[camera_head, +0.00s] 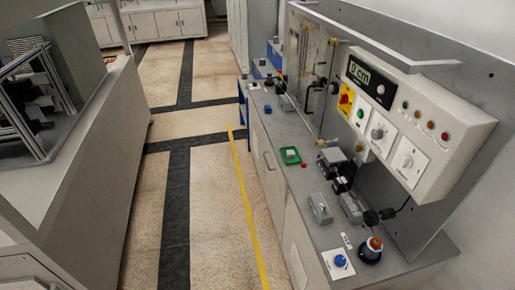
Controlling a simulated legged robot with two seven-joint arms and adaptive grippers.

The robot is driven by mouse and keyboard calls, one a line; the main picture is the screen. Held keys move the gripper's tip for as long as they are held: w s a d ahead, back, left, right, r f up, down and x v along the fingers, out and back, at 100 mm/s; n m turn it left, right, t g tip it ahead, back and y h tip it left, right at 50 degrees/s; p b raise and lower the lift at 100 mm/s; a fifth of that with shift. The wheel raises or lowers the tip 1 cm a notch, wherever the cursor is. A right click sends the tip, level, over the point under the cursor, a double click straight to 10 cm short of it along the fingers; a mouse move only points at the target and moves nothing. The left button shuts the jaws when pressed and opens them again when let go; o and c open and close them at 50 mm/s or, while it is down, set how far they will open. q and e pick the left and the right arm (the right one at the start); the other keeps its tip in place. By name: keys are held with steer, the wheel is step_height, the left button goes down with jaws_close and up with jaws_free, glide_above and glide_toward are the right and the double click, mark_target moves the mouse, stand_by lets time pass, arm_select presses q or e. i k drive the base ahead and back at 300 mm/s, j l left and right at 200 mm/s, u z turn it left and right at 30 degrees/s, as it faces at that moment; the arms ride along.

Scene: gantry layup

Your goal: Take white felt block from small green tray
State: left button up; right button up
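A small green tray (290,156) sits on the grey bench top on the right, near its front edge. A small pale patch shows inside the tray, and it is too small to tell for sure whether it is the white felt block. Neither of my grippers shows in the head view.
The grey bench (299,183) carries a small red item (304,165) beside the tray, a grey metal block (320,208) and a blue knob (340,261). A control panel (410,108) overhangs the bench's back. A floor aisle with a yellow line (248,205) runs clear along its front.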

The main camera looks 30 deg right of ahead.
mark_target(291, 153)
steer(key=i+j+z, duration=0.1)
steer(key=i+z, duration=0.15)
steer(key=i, duration=0.2)
steer(key=i+j+z, duration=0.25)
steer(key=i, duration=0.15)
steer(key=i+j+z, duration=0.25)
steer(key=i, duration=0.15)
steer(key=i+z, duration=0.25)
steer(key=z, duration=0.25)
steer(key=i+j+z, duration=0.2)
steer(key=z, duration=0.3)
steer(key=i+j+z, duration=0.25)
steer(key=z, duration=0.2)
steer(key=i+j+z, duration=0.25)
steer(key=z, duration=0.25)
steer(key=i+j+z, duration=0.1)
steer(key=j+z, duration=0.4)
steer(key=l, duration=0.1)
